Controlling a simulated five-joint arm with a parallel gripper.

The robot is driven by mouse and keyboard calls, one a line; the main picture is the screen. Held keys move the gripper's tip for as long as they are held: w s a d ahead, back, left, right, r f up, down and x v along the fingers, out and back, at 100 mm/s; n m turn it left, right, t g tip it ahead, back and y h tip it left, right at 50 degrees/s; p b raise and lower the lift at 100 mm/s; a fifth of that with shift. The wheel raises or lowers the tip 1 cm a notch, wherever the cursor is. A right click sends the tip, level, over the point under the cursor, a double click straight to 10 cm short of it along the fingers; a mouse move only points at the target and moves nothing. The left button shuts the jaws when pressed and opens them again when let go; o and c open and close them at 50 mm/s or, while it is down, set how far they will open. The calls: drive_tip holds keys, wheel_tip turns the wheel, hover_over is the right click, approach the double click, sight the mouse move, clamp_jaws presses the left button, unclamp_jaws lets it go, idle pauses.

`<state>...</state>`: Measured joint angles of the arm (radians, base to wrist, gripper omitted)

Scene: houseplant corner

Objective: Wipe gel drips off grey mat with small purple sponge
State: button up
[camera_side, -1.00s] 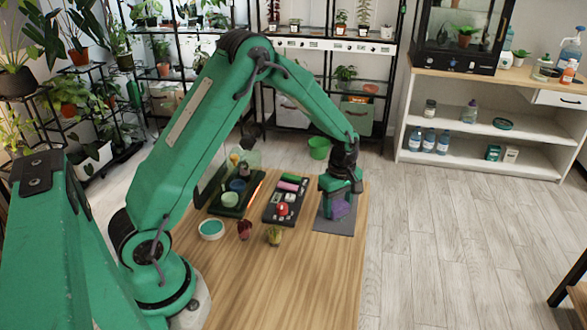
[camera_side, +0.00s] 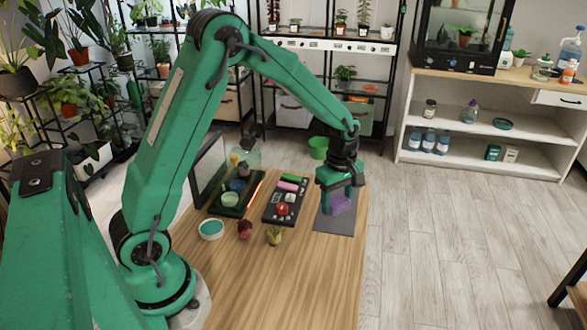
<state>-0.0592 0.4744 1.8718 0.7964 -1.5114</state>
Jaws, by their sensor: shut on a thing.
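My gripper (camera_side: 340,187) is above the grey mat (camera_side: 335,225) at the right edge of the wooden table. It is shut on the small purple sponge (camera_side: 341,205), whose lower part shows below the fingers. The sponge appears over the middle of the mat; whether it touches the mat or hangs just above it is hard to tell. The gripper and sponge hide part of the mat. No gel drips can be made out on the visible part of the mat at this size.
A dark tray (camera_side: 268,214) left of the mat holds a red round thing (camera_side: 282,209) and a pink roll (camera_side: 288,186). Another dark tray holds cups (camera_side: 230,199). A white bowl (camera_side: 211,229) and two small plants (camera_side: 274,235) stand in front. The table's front (camera_side: 290,285) is clear.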

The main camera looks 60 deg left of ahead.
drive_tip(key=shift+r, duration=1.4)
